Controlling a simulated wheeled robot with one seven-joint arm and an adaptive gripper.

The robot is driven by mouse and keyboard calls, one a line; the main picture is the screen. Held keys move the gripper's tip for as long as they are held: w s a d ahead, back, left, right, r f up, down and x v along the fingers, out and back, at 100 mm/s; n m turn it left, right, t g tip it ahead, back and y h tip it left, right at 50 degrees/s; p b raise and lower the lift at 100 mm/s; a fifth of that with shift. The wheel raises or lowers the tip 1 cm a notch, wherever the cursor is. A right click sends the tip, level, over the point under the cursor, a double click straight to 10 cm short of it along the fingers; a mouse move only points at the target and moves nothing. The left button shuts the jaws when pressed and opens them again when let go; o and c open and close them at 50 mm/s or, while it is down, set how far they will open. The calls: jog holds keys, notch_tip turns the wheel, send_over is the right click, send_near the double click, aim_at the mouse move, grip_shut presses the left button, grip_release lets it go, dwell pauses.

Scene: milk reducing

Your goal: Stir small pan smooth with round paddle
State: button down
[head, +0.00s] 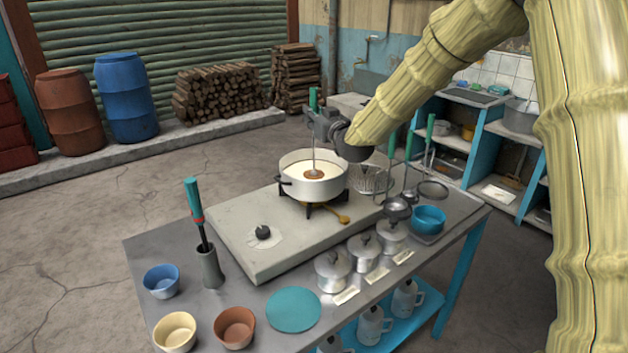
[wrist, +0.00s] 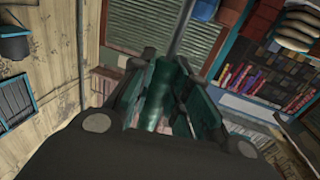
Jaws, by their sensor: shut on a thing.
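The small pan (head: 312,189) is white and stands on the burner with pale, creamy liquid (head: 296,170) inside. My gripper (head: 320,122) is above the pan, shut on the green handle (head: 313,98) of the round paddle. In the wrist view the handle (wrist: 158,100) sits between the fingers of my gripper (wrist: 168,88). The paddle's thin shaft runs down nearly upright into the pan. Its round brown disc (head: 315,173) shows at the liquid's surface near the middle; how deep it sits I cannot tell.
The grey stove slab (head: 285,236) has a dark knob (head: 263,232). Lidded pots (head: 332,270) and a blue bowl (head: 428,218) stand to the right. A green-and-red-handled tool (head: 195,205) stands in a holder at left.

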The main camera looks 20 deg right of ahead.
aim_at(314, 88)
jog(key=shift+r, duration=0.15)
jog(key=shift+r+p, duration=2.1)
jog(key=shift+r, duration=2.25)
jog(key=shift+r+p, duration=0.3)
jog(key=shift+r, duration=0.45)
